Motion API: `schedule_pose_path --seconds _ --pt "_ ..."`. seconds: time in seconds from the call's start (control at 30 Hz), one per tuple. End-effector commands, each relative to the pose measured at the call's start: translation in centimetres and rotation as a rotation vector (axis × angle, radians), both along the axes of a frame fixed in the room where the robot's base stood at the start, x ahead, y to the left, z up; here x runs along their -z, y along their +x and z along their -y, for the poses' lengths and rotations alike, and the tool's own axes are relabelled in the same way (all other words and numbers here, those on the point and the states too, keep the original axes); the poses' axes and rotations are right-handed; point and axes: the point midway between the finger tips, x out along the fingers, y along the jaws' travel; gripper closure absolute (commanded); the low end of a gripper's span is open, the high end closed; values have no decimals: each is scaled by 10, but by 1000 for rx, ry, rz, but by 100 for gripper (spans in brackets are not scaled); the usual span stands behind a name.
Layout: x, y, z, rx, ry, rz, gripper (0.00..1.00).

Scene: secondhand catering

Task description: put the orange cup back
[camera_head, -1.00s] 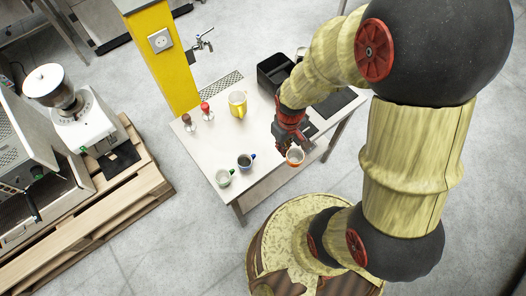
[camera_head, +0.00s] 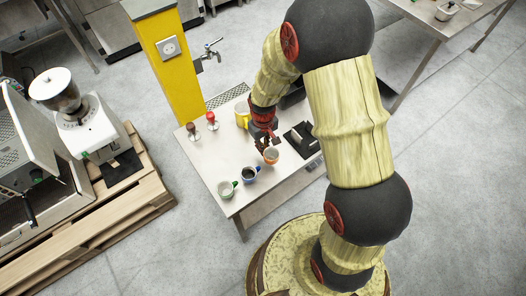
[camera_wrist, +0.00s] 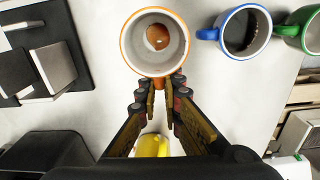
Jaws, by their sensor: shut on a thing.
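The orange cup (camera_head: 271,156) is white inside with an orange rim, with a little brown liquid in the bottom. It is upright near the table's front edge, right of the blue cup (camera_head: 250,175). In the wrist view the orange cup (camera_wrist: 126,45) opens toward the camera. My gripper (camera_wrist: 163,92) is shut on its handle side; the fingers hide most of the handle. From the head, my gripper (camera_head: 264,142) is just behind the cup. I cannot tell whether the cup's base touches the table.
A green cup (camera_head: 227,189) stands left of the blue cup, which holds dark liquid. A black tamping stand (camera_head: 300,140) lies to the right.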

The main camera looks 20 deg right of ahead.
Motion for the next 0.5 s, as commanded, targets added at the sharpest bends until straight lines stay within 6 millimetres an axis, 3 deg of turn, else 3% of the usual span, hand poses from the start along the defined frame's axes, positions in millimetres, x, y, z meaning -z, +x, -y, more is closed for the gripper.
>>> schedule_pose_path --seconds 0.2,0.5 --pt "32 1 -1 -1 -1 -2 100" --pt "33 1 -1 -1 0 0 100"
